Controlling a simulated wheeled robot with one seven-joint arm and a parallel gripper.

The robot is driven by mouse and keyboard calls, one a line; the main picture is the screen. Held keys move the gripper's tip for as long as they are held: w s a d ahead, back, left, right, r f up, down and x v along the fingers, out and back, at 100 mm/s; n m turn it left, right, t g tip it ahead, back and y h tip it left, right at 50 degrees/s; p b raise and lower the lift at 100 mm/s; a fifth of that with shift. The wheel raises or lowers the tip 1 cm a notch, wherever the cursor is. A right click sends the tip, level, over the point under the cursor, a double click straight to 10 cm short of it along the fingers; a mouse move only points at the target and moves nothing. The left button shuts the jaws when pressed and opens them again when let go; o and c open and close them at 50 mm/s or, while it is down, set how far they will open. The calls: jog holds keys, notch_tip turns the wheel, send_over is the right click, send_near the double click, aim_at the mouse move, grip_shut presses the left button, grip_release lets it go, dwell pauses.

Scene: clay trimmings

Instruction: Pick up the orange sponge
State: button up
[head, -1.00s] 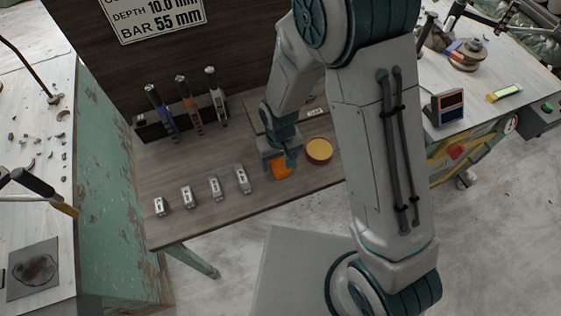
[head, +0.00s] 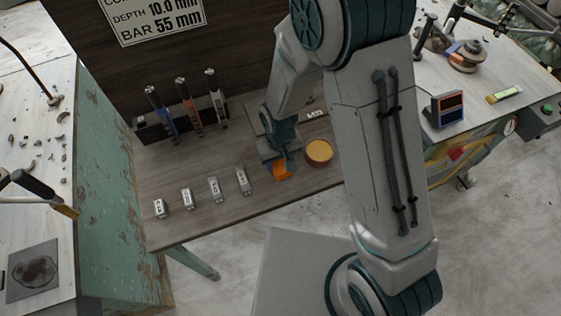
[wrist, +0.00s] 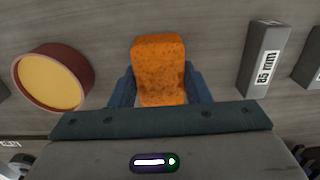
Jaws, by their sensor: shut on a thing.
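The orange sponge (head: 282,171) is at the middle of the wooden bench, left of a round dark-red pot with a yellow-orange top. My gripper (head: 281,163) is over the sponge, pointing down. In the wrist view the sponge (wrist: 158,68) stands between the two blue fingers (wrist: 158,88), which are shut on its sides. Its far end sticks out past the fingertips, and its near end is hidden by the gripper body. I cannot tell whether the sponge touches the bench.
The round pot (head: 319,151) stands close on the right; it also shows in the wrist view (wrist: 50,80). Upright tools (head: 188,105) stand at the back. The bench front is clear.

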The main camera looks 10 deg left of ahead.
aim_at(280, 161)
jog(key=shift+r, duration=0.7)
notch_tip(280, 161, up, 3)
jog(key=shift+f+b, duration=0.2)
jog(key=shift+b, duration=0.15)
jog(key=s+d+r+b, duration=0.1)
jog(key=s+d+r, duration=0.5)
jog(key=s+d, duration=0.2)
jog(key=shift+d+r, duration=0.25)
jog(key=shift+r, duration=0.1)
